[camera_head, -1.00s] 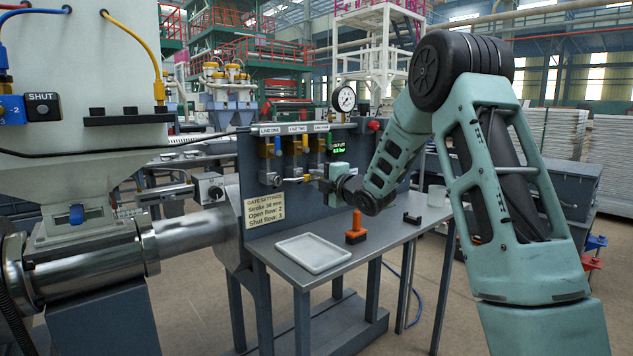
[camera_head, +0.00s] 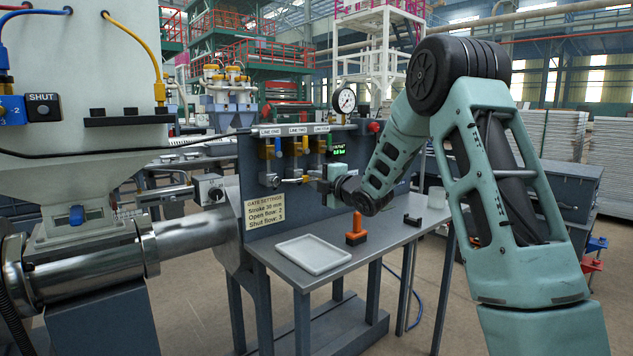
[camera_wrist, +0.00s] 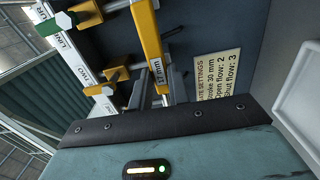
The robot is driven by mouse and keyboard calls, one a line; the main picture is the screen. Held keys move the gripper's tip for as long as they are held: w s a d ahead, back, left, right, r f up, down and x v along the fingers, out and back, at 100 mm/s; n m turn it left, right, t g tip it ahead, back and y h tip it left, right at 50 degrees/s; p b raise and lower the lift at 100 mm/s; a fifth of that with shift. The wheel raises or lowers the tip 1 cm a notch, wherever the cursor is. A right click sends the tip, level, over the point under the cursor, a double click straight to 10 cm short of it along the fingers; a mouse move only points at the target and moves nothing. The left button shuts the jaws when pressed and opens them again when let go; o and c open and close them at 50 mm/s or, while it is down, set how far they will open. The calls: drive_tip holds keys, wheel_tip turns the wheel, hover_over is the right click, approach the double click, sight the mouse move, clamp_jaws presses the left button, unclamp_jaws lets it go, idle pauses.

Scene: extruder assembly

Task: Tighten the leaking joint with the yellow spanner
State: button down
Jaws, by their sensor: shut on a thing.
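The yellow spanner (camera_wrist: 149,40), marked 17 mm, runs down the wrist view into my gripper (camera_wrist: 160,92), which is shut on it. In the head view my gripper (camera_head: 322,178) is at the panel below the line labels, with a bit of yellow spanner (camera_head: 306,178) beside it. The spanner reaches left toward a silver fitting (camera_head: 290,181) under the middle line. Several line joints with yellow and grey parts (camera_wrist: 88,14) show in the wrist view. Whether the spanner's jaw sits around a nut is hidden, and no leak is clearly visible.
A pressure gauge (camera_head: 344,101) stands above the panel, with a small green display (camera_head: 338,150) below. On the bench are a white tray (camera_head: 312,254), an orange-handled tool (camera_head: 356,230), a black bracket (camera_head: 412,219) and a pale cup (camera_head: 436,197). The bench front is clear.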

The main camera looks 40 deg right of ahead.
drive_tip(key=shift+w, duration=0.75)
drive_tip(key=a+f+m+b, duration=0.1)
drive_tip(key=f+m, duration=0.1)
drive_tip(key=m, duration=0.1)
drive_tip(key=a+f+m, duration=0.2)
drive_tip(key=f+m, duration=0.1)
drive_tip(key=m, duration=0.1)
drive_tip(key=a+f+m+b, duration=0.1)
drive_tip(key=a+f+m, duration=0.1)
drive_tip(key=f+m, duration=0.1)
drive_tip(key=shift+f+m+b, duration=0.15)
drive_tip(key=shift+m+b, duration=0.2)
drive_tip(key=shift+m, duration=0.25)
idle(1.4)
drive_tip(key=shift+d, duration=0.1)
drive_tip(key=shift+s+d+r+n+b, duration=0.1)
drive_tip(key=shift+d+r+n+b, duration=0.3)
drive_tip(key=shift+d+n, duration=0.15)
drive_tip(key=shift+s+d+r+b, duration=0.1)
drive_tip(key=shift+s+b, duration=0.5)
drive_tip(key=shift+b, duration=0.05)
idle(0.6)
